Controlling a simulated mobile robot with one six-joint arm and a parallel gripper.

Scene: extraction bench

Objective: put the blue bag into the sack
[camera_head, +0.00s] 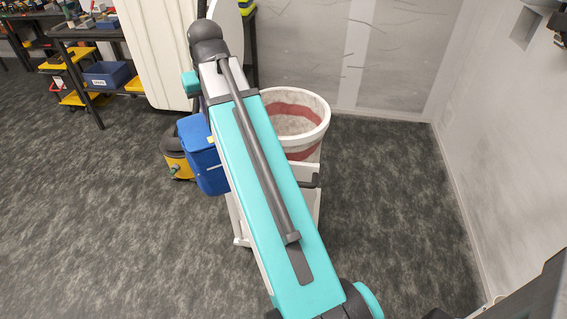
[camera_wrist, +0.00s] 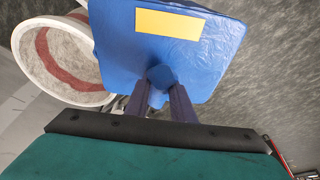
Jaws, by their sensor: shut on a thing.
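The blue bag (camera_wrist: 190,50), with a yellow label, fills the upper middle of the wrist view. My gripper (camera_wrist: 160,90) is shut on a gathered knob of the bag. In the head view the bag (camera_head: 203,158) hangs left of my arm, partly hidden by it, and my gripper is hidden. The sack (camera_head: 305,137) is a white, open-topped round container with a red band, right of the bag and partly behind my arm. The sack (camera_wrist: 62,58) is at the upper left of the wrist view, its rim partly covered by the bag. I see no bag inside it.
A white-framed stand (camera_head: 308,172) is at the sack. A yellow and dark vacuum (camera_head: 177,157) stands on the floor by the bag. A bench with bins (camera_head: 107,75) is at the upper left. Carpet at left and right is clear; a wall (camera_head: 505,130) bounds the right.

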